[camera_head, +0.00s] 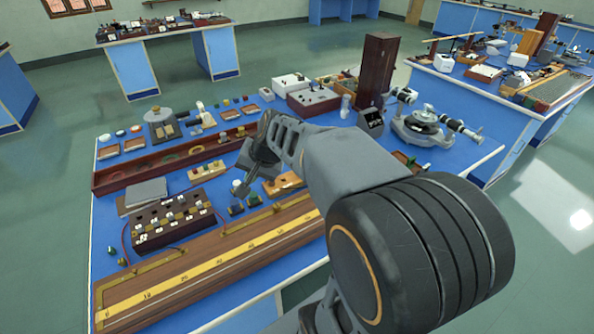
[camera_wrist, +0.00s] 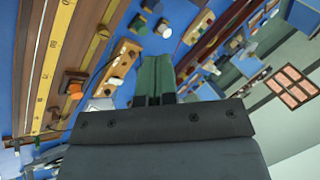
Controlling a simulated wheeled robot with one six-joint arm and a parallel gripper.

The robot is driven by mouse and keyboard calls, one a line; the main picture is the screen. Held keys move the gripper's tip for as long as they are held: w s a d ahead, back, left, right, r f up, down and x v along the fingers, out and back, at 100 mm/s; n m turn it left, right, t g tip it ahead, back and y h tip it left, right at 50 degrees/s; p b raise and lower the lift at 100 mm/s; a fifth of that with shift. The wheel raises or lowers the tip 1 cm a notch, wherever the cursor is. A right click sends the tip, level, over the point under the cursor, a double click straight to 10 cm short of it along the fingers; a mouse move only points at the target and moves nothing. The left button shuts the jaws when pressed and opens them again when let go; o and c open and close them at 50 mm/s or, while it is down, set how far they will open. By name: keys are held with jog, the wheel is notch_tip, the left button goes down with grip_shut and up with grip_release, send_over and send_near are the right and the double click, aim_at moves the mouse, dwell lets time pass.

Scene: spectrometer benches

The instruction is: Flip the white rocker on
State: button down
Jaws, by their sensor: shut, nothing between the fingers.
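My gripper (camera_head: 240,187) is over the middle of the blue bench (camera_head: 120,175), above the small parts behind the long wooden scale board. In the wrist view its dark green fingers (camera_wrist: 154,68) are together with nothing between them. I cannot pick out a white rocker with certainty. A small whitish block (camera_wrist: 103,104) shows left of the fingers in the wrist view, partly behind the gripper body; its type is unclear. A white-topped box (camera_head: 292,82) stands at the back of the bench, too small to show a switch clearly.
The scale board (camera_head: 200,268) runs along the bench front. A dark box with white labels (camera_head: 172,222) lies left of my gripper. A long reddish wooden tray (camera_head: 120,178) lies behind it. A tall brown cabinet (camera_head: 376,70) and a spectrometer (camera_head: 425,125) stand at the right.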

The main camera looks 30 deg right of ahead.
jog(key=w+d+f+m+t+b, duration=0.1)
jog(key=w+d+f+m, duration=0.3)
jog(key=d, duration=0.4)
jog(key=w+d+f+m+t+h, duration=0.1)
jog(key=w+d+f+m+t, duration=0.1)
jog(key=w+d+f+m, duration=0.2)
jog(key=w+d+f+m+t+b, duration=0.1)
jog(key=w+d+f+m+t, duration=0.1)
jog(key=w+d+m, duration=0.6)
jog(key=d+f+m, duration=0.1)
jog(key=d, duration=0.4)
jog(key=shift+w+d+f+b, duration=0.15)
jog(key=shift+d+f+b, duration=0.15)
jog(key=shift+d+f, duration=0.1)
jog(key=shift+f, duration=0.15)
jog(key=f+b, duration=0.4)
jog(key=f, duration=0.1)
jog(key=w+f+b, duration=0.1)
jog(key=f+b, duration=0.1)
jog(key=f, duration=0.1)
jog(key=shift+w+f+b, duration=0.1)
jog(key=shift+f+b, duration=0.1)
jog(key=shift+b, duration=0.15)
jog(key=shift+f, duration=0.15)
jog(key=shift+f+b, duration=0.3)
jog(key=shift+b, duration=0.2)
jog(key=shift+w+f+b, duration=0.1)
jog(key=shift+f+b, duration=0.3)
dwell(0.6)
jog(key=shift+r, duration=0.1)
